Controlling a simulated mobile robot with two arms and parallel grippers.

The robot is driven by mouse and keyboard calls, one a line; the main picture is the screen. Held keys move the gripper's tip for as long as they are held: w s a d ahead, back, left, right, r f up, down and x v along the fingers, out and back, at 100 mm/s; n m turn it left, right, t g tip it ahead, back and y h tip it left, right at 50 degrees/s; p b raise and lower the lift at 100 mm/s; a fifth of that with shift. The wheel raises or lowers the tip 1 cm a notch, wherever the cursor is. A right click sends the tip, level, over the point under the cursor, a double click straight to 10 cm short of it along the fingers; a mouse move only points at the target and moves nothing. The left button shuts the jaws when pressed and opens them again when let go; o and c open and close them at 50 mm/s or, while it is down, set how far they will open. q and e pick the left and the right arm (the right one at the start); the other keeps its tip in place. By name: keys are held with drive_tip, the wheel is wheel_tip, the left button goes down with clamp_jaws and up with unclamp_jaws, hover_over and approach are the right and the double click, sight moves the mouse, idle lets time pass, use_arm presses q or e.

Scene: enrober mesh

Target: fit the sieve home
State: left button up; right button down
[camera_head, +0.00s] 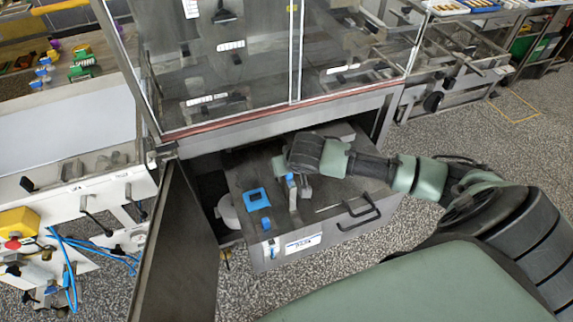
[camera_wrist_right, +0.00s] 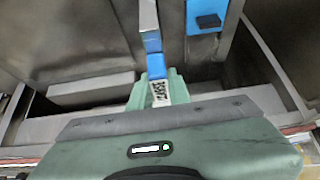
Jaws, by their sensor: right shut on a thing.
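My right gripper (camera_head: 292,188) is over the pulled-out steel tank (camera_head: 280,232) below the glazed cabinet. In the right wrist view its green fingers (camera_wrist_right: 157,92) are shut on a slim grey-and-blue bar (camera_wrist_right: 150,38). This bar may be the sieve's handle; I cannot make out a mesh. A blue square part with a black piece (camera_head: 256,198) is on the tank top, left of the gripper; it also shows in the right wrist view (camera_wrist_right: 206,18). My left gripper is not in view.
An open steel door (camera_head: 178,250) stands left of the tank. A dark bar handle (camera_head: 360,213) and a small blue fitting (camera_head: 266,223) are on the tank. The cabinet's lower frame (camera_head: 270,130) overhangs the tank's back. Speckled floor is clear in front.

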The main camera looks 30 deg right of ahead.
sight(285, 191)
drive_tip(key=shift+f+b, duration=2.3)
drive_tip(key=shift+f, duration=3.65)
drive_tip(key=c, duration=1.3)
unclamp_jaws()
drive_tip(key=shift+o, duration=0.2)
